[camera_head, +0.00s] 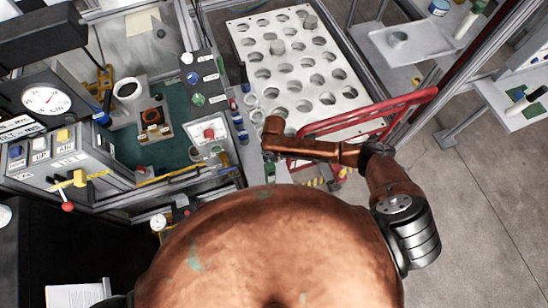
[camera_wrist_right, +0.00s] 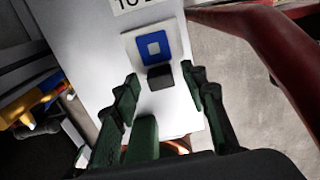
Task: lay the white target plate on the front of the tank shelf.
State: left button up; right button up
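The white target plate (camera_wrist_right: 133,43), a small square with a blue square ring, shows in the right wrist view. It lies against a larger white panel (camera_wrist_right: 98,65) with partly cropped black lettering. A small black block (camera_wrist_right: 160,78) sits at the plate's lower edge. My right gripper (camera_wrist_right: 161,80) has its green fingers spread, one on each side of the block, with gaps showing; whether either touches is unclear. In the head view my copper right arm reaches left, and its gripper is mostly hidden. I cannot make out the plate or identify the tank shelf there. My left gripper is out of view.
In the head view, a white perforated board (camera_head: 297,70) lies beyond my right arm. A red tubular frame (camera_head: 365,115) stands close to the arm. A control bench with a dial gauge (camera_head: 45,100) is at left. Grey trays (camera_head: 410,42) are at upper right, above open floor (camera_head: 480,200).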

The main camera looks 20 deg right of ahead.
aim_at(274, 158)
notch_tip(274, 158, up, 11)
jog(key=p, duration=0.1)
dwell(0.7)
